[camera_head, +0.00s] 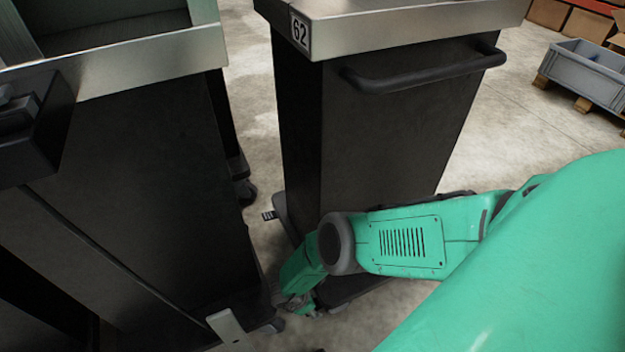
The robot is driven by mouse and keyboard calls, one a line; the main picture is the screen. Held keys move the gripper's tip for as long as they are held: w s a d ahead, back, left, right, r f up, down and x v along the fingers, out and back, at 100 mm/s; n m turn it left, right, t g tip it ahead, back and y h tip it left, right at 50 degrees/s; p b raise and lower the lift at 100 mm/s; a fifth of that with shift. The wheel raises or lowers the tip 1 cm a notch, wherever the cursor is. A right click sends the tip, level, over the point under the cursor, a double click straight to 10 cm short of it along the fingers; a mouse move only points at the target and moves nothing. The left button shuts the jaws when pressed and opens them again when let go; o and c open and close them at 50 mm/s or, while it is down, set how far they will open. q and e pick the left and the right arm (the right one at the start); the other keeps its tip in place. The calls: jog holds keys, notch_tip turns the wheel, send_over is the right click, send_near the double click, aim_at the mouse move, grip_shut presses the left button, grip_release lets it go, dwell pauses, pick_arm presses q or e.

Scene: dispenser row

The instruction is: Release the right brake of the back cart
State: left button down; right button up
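A black cart (380,130) with a steel top and a "62" label stands upright in the middle, its dark handle on the right face. A small ridged pedal (270,214) sticks out low at its left side, near the floor. I cannot tell for certain whether this is the named brake. My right arm comes in from the right across the cart's lower part. My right gripper (302,304) is low near the cart's base, small and partly hidden by the arm; its fingers cannot be made out. My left gripper is out of view.
Another dark cabinet or cart with a steel top (140,62) stands close on the left, leaving a narrow gap. A grey flat bar (230,330) shows low in front. A grey crate (588,72) sits on a pallet at the far right; the floor before it is clear.

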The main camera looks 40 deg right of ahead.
jog(key=c, duration=0.7)
jog(key=shift+a, duration=0.2)
grip_shut()
jog(key=r+y+p, duration=0.1)
jog(key=y+p, duration=0.1)
jog(key=p, duration=0.1)
jog(key=shift+r+t+y+p, duration=0.3)
jog(key=shift+r+p, duration=0.05)
jog(key=shift+w+y, duration=0.1)
jog(key=shift+y, duration=0.6)
jog(key=shift+a, duration=0.1)
jog(key=o, duration=1.1)
grip_release()
